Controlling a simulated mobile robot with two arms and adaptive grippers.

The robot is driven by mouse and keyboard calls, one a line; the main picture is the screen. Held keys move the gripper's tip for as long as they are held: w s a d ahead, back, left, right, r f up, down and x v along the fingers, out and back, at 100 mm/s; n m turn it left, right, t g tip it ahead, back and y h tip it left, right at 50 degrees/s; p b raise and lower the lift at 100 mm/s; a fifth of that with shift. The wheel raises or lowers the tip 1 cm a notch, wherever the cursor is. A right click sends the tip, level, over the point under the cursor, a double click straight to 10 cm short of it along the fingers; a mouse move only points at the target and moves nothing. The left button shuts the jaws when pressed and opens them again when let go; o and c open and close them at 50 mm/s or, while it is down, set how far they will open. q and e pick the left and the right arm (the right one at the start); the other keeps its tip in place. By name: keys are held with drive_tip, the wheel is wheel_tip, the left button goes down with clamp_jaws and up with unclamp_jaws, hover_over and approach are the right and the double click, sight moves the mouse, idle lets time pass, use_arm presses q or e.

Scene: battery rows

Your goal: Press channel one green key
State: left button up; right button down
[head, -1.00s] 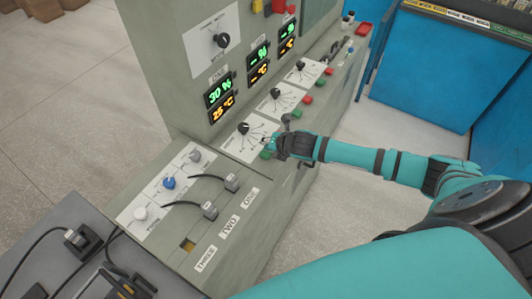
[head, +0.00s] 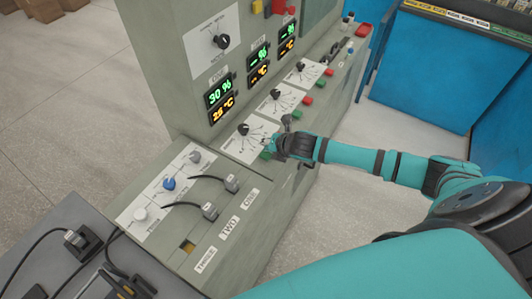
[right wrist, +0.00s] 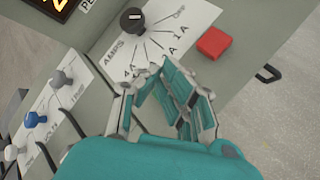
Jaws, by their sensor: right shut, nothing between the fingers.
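The channel one panel shows "30 %" and "25 °C" on its display (head: 220,101). Its black AMPS dial (head: 243,129) is also in the right wrist view (right wrist: 132,20). The channel one green key (head: 265,155) shows as a small patch at the panel's lower edge, partly covered by my right gripper (head: 268,145). In the right wrist view, my right gripper (right wrist: 155,75) is shut and empty, with its tips over the panel below the dial. My left gripper is not in view.
A red key (right wrist: 213,41) is right of the gripper in the wrist view. Further channels have their own dials (head: 275,94), red keys (head: 308,99) and green keys (head: 297,113). Plugged cables (head: 209,210) and a blue knob (head: 169,183) are at the near left. Floor right of the console is clear.

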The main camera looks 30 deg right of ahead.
sight(268, 153)
drive_tip(key=shift+f, duration=0.1)
drive_tip(key=shift+f, duration=0.3)
drive_tip(key=shift+f, duration=0.5)
idle(0.6)
drive_tip(key=shift+r, duration=0.1)
drive_tip(key=shift+r+p, duration=0.8)
drive_tip(key=shift+p, duration=0.05)
wheel_tip(268, 153, up, 5)
drive_tip(key=p, duration=0.5)
drive_tip(key=shift+r, duration=0.1)
